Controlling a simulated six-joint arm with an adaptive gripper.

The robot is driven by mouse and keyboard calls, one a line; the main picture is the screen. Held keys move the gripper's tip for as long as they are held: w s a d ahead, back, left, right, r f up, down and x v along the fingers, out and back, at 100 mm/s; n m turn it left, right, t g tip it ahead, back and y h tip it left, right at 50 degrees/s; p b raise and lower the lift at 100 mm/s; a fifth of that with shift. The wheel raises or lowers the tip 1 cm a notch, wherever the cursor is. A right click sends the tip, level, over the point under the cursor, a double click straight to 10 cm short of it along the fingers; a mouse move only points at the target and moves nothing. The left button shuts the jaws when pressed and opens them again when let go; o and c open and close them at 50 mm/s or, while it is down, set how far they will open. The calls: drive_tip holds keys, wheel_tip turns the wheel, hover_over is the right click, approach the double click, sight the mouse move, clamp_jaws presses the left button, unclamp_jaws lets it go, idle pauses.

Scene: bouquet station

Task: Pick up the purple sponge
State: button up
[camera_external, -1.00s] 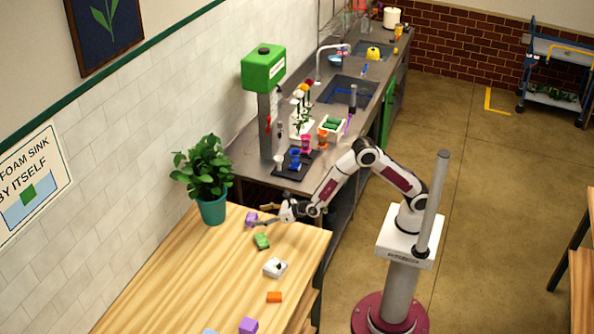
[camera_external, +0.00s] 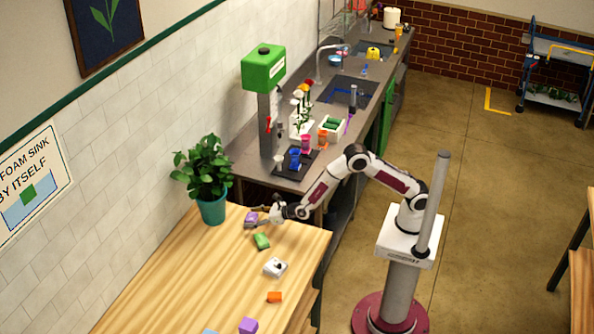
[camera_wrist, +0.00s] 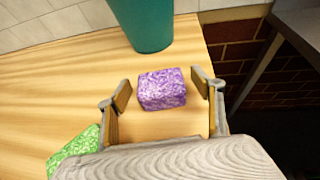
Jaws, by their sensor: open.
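A purple sponge (camera_wrist: 162,89) lies on the wooden table near its back corner, by the plant pot. In the wrist view it sits between the tips of my open gripper (camera_wrist: 163,92), with a gap on each side. In the external view the purple sponge (camera_external: 251,217) is at the end of my gripper (camera_external: 257,219), partly covered by a finger. A second purple block (camera_external: 248,325) lies at the near end of the same table.
A green sponge (camera_external: 261,241) lies just in front of the gripper and also shows in the wrist view (camera_wrist: 74,150). The teal plant pot (camera_external: 213,210) stands close behind. A white item (camera_external: 275,267) and an orange block (camera_external: 274,297) lie nearer on the wooden table (camera_external: 200,285).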

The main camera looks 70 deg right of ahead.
idle(0.3)
drive_tip(key=c, duration=1.1)
drive_tip(key=shift+r, duration=0.2)
wheel_tip(320, 180, up, 28)
drive_tip(key=shift+f, duration=0.15)
idle(0.6)
idle(0.6)
